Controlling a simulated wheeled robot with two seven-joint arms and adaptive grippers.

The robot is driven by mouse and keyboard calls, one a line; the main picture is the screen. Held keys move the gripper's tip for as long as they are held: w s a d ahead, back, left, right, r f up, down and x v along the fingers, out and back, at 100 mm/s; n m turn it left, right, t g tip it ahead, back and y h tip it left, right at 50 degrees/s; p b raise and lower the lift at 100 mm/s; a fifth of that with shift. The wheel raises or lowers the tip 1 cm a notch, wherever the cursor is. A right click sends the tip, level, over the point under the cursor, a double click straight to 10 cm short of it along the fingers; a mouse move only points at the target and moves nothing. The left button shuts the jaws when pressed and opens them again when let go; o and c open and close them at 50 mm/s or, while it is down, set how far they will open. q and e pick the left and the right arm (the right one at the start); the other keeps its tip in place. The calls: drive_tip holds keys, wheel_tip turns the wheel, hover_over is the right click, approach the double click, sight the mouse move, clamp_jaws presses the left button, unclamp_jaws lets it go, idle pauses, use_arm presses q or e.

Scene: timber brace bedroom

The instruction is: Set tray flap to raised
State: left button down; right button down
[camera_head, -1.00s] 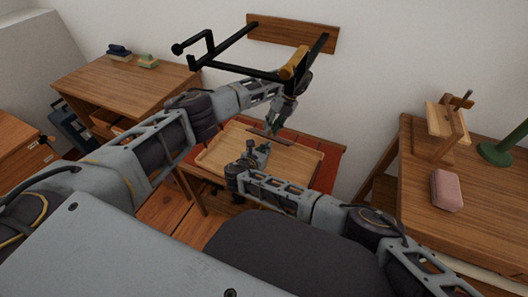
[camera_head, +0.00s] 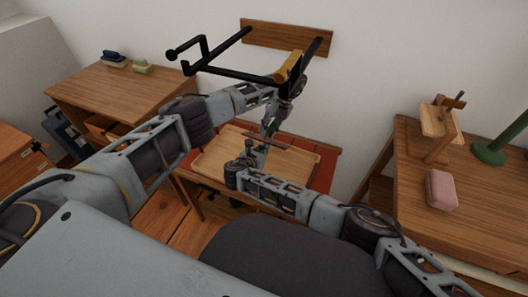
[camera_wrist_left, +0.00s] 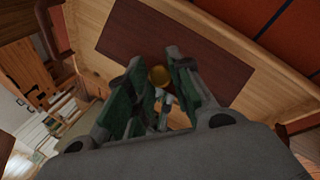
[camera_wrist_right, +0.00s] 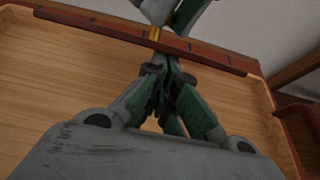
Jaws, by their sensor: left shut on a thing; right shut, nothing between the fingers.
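The flap is a dark red-brown panel (camera_wrist_left: 150,40) with a round yellow knob (camera_wrist_left: 158,76). In the head view it is a thin dark strip (camera_head: 280,145) over the pale wooden tray (camera_head: 210,160). The right wrist view shows its narrow edge (camera_wrist_right: 85,20) with small marks; its exact tilt is unclear. My left gripper (camera_head: 268,130) is shut on the knob, with its fingers either side of it in the left wrist view. My right gripper (camera_wrist_right: 170,72) is shut and empty, close by the strip; contact is unclear.
The tray lies on a red-topped table (camera_head: 327,165). A black frame (camera_head: 235,72) on a wall board passes near my left arm. A side table at the left holds small blocks (camera_head: 142,66). The right table holds a pink block (camera_head: 441,190) and wooden stand (camera_head: 436,125).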

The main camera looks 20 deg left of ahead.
use_arm(q)
drive_tip(key=shift+a+f, duration=0.1)
use_arm(e)
drive_tip(key=shift+w+r, duration=0.3)
drive_tip(key=shift+r, duration=0.1)
drive_tip(key=shift+r, duration=0.1)
use_arm(q)
drive_tip(key=c, duration=1.3)
unclamp_jaws()
use_arm(e)
drive_tip(key=shift+s, duration=0.1)
use_arm(q)
drive_tip(key=shift+r, duration=0.2)
